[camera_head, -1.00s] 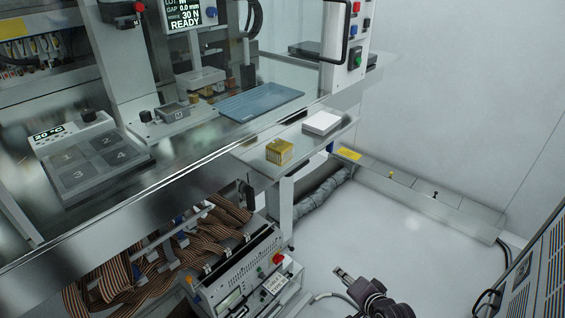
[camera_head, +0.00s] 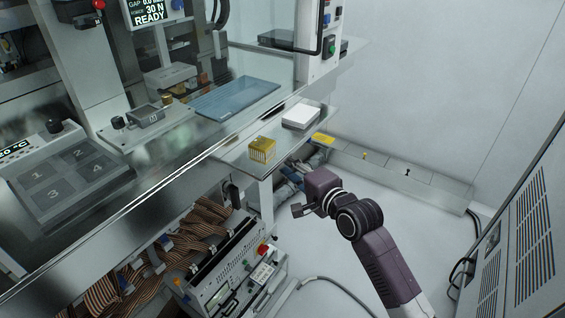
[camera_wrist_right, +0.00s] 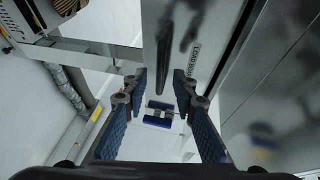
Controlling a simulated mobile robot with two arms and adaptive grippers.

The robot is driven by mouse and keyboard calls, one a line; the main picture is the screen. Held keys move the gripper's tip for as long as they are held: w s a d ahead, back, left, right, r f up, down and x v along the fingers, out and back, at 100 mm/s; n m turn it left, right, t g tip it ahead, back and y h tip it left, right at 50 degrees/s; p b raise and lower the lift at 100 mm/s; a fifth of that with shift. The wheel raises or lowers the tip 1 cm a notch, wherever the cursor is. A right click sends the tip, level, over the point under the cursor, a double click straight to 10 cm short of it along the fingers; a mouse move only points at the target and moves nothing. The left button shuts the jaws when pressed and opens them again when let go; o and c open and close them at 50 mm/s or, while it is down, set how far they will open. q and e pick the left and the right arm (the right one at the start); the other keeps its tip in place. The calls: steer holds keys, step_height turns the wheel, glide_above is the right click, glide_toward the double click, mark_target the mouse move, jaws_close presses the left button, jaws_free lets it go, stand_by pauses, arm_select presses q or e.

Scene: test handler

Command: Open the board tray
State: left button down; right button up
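The board tray's pale front panel (camera_wrist_right: 160,22) fills the upper middle of the right wrist view, with partly readable "LOAD BO…" lettering. A long dark handle (camera_wrist_right: 166,62) stands out from it. In the head view a small dark handle (camera_head: 231,195) shows below the bench edge. My right gripper (camera_wrist_right: 160,82) is open and empty, its two blue-padded fingers spread either side of the handle's near end; I cannot tell how far beyond the fingertips the handle lies. In the head view my right gripper (camera_head: 298,210) is right of the bench's underside. My left gripper is out of view.
A glass-like side shelf (camera_head: 240,150) juts out above, carrying a gold block (camera_head: 262,150) and a white box (camera_head: 301,116). Ribbon cables (camera_head: 195,235) and an instrument box (camera_head: 230,275) sit below the bench.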

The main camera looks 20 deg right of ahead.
steer(key=shift+x, duration=1)
jaws_close()
